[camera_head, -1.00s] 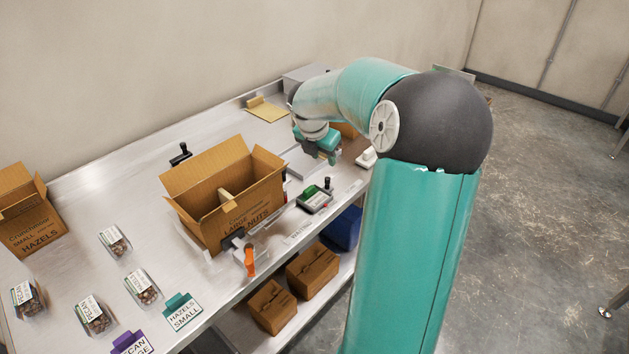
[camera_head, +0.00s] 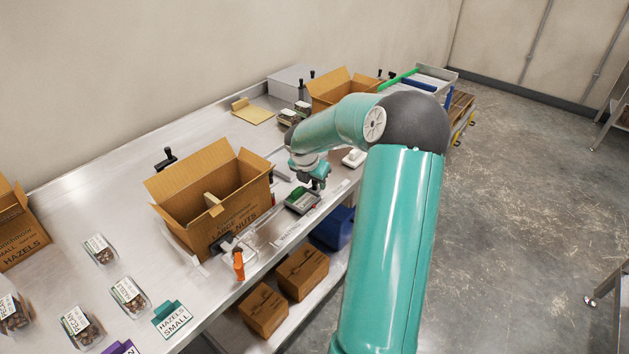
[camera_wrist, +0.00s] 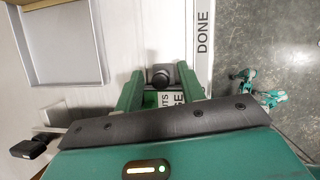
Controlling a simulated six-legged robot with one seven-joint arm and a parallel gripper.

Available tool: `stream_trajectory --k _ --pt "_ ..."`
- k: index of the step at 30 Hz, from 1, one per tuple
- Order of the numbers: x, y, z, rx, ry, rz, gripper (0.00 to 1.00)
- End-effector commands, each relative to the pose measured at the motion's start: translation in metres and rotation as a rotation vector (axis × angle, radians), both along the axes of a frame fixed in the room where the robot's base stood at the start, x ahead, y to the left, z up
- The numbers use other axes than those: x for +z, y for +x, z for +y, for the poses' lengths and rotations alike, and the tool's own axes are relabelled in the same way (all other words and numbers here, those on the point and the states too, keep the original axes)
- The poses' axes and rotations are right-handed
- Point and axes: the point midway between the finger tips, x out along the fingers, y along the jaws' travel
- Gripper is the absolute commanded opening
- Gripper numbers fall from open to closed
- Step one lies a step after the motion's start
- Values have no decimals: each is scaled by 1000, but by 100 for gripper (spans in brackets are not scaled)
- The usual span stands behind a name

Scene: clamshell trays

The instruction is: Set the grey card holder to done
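The grey card holder (camera_head: 302,201) with a green-topped card sits near the table's front edge, right of the large nuts carton. In the wrist view its black knob (camera_wrist: 160,77) stands between my two fingers, and part of a card reading "...UTS" and "...GE" (camera_wrist: 165,100) shows below it. My gripper (camera_head: 318,182) is low over the holder's right end. In the wrist view my gripper (camera_wrist: 160,84) looks open, one finger on each side of the knob; contact is unclear. A DONE label (camera_wrist: 203,35) is on the table's edge strip, ahead and right of the knob.
The large nuts carton (camera_head: 190,215) stands left of the holder, with an orange-handled clamp (camera_head: 238,262) at its front. Another open carton (camera_head: 328,95) is behind my arm. A white device (camera_head: 354,158) lies right of my gripper. A shallow tray (camera_wrist: 65,45) shows in the wrist view.

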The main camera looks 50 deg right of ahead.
Motion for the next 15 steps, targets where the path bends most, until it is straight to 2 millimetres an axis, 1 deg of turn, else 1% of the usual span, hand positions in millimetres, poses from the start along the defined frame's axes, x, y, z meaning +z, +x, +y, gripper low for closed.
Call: stream_trajectory --k 8,9,15 --pt "-3 0 -2 -1 -1 0 39" --pt "-2 0 -2 -1 -1 0 37" --pt "-2 0 -2 -1 -1 0 0"
